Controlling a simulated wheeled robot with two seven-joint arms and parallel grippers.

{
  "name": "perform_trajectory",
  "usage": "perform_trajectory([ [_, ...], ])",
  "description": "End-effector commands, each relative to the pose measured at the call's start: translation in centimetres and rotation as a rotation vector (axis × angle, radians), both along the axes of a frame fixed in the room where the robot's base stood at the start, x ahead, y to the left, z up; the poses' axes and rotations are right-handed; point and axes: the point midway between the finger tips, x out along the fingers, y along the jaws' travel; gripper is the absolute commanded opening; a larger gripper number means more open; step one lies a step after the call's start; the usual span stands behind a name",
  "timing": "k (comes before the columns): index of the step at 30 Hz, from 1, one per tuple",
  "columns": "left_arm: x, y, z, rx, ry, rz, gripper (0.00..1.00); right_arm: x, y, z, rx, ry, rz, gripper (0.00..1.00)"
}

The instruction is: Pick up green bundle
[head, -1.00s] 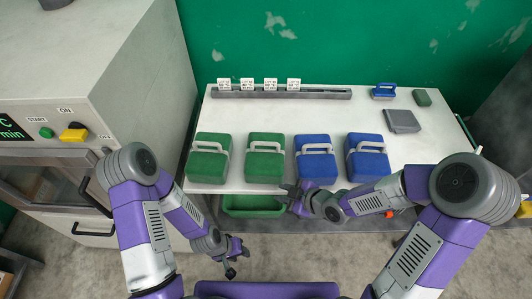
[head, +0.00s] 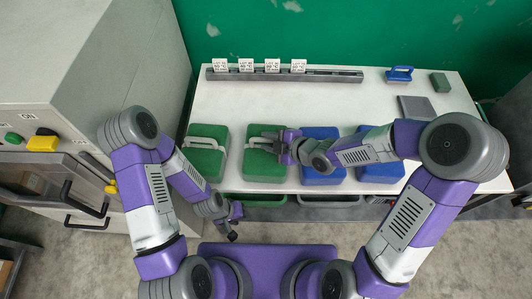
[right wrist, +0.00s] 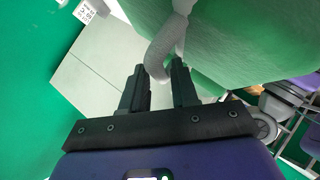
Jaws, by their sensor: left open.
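Two green bundles with grey handles sit at the table's front left: the left one (head: 207,158) and the second one (head: 262,166). My right gripper (head: 270,140) is at the handle of the second green bundle. The bundle still appears to be on the table. My left gripper (head: 234,220) is open and empty, low in front of the table.
Two blue bundles (head: 322,175) (head: 380,172) stand to the right, partly under my right arm. A rail with several labels (head: 285,75) runs along the back. A small blue-handled item (head: 399,74), a green block (head: 440,82) and a grey slab (head: 416,107) lie at the back right. A machine (head: 60,70) stands left.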

Motion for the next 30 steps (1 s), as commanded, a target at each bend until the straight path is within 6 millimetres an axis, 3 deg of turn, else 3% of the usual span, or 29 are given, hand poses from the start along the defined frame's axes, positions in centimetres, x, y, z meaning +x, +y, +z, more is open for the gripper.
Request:
perform_trajectory([
  [4,0.03,0.00,-0.35,0.000,-0.001,0.000,0.43,0.71,1.08,-0.77,0.000,-0.001,0.001,0.29],
  [11,0.04,-0.01,-0.31,0.000,-0.001,0.000,0.43,0.84,1.15,-0.76,-0.001,-0.001,0.001,0.29],
  [18,0.04,-0.01,-0.31,0.000,-0.001,0.000,0.43,0.82,1.13,-0.76,0.000,0.000,0.000,0.00],
  [30,0.04,0.00,-0.31,0.000,-0.001,0.000,0.43,0.81,1.12,-0.77,0.000,0.000,0.000,0.00],
])
